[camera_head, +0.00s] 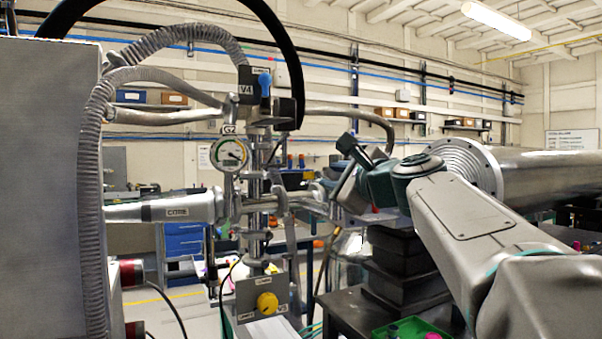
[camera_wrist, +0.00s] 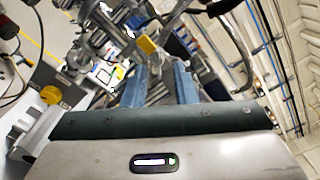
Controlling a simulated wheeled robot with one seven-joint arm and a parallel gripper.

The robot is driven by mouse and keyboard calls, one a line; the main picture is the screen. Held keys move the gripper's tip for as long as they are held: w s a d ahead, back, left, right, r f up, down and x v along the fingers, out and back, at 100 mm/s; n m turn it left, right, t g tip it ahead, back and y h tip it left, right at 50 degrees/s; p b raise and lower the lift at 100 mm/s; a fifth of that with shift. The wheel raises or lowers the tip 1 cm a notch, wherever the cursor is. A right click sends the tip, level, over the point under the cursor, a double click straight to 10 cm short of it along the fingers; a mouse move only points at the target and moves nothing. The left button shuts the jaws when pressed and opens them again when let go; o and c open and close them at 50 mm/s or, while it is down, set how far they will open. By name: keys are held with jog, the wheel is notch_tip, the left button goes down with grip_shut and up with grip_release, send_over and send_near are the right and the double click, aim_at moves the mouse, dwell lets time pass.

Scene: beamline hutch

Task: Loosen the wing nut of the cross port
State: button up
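The cross port (camera_head: 258,205) is a cluster of metal fittings on a vertical pipe, left of my gripper, in the head view. In the wrist view its metal fittings (camera_wrist: 105,28) lie ahead of the fingers at the upper left. A small yellow piece (camera_wrist: 147,45) shows just beyond the fingertips; I cannot tell whether it is the wing nut. No wing nut can be clearly picked out. My gripper (camera_head: 320,201) is close to the right side of the port; contact cannot be judged. In the wrist view its two blue-grey fingers (camera_wrist: 160,72) are apart, with nothing visible held.
A round gauge (camera_head: 229,154) and a blue-handled valve (camera_head: 265,84) sit above the port. A yellow knob (camera_head: 267,303) is below. Hoses loop overhead. A dark stacked stand (camera_head: 400,270) is under my arm.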

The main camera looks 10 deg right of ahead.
jog(key=shift+x, duration=0.95)
jog(key=shift+a, duration=0.15)
jog(key=shift+a, duration=0.1)
grip_shut()
